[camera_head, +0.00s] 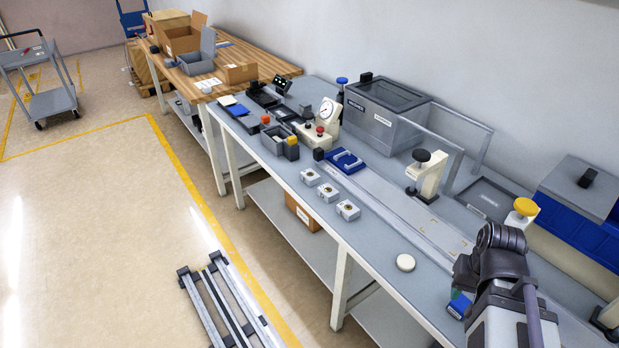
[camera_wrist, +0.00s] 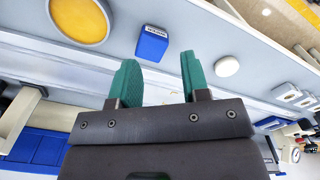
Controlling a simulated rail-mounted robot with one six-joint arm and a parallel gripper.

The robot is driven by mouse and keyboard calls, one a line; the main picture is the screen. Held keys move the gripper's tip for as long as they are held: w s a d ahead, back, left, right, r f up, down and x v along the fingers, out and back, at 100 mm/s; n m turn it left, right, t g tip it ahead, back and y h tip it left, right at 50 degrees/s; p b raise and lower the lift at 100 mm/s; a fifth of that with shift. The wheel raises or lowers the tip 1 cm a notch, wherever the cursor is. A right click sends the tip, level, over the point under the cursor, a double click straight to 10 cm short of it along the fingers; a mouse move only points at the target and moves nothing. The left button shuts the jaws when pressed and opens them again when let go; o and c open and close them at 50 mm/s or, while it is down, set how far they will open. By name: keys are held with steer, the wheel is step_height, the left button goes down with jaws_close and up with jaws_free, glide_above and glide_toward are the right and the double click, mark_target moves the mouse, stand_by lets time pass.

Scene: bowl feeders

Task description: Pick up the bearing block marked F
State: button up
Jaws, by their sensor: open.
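Three small light-grey bearing blocks with round bores stand in a row on the grey bench in the head view: a far one (camera_head: 310,177), a middle one (camera_head: 328,193) and a near one (camera_head: 348,210). Their letters are too small to read, so I cannot tell which is F. Blocks of this row also show at the right edge of the wrist view (camera_wrist: 286,90). My gripper (camera_wrist: 158,74) has teal fingers, spread apart with nothing between them. It is well away from the blocks, towards the near right end of the bench.
A white round disc (camera_head: 405,262) lies between the blocks and my arm. A small blue labelled box (camera_wrist: 152,43) and a yellow round thing (camera_wrist: 80,18) are near my fingers. A black-knobbed clamp (camera_head: 427,175) and blue holder (camera_head: 347,161) stand behind the blocks.

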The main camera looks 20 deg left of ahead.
steer(key=shift+o, duration=0.2)
stand_by(0.3)
steer(key=o, duration=0.7)
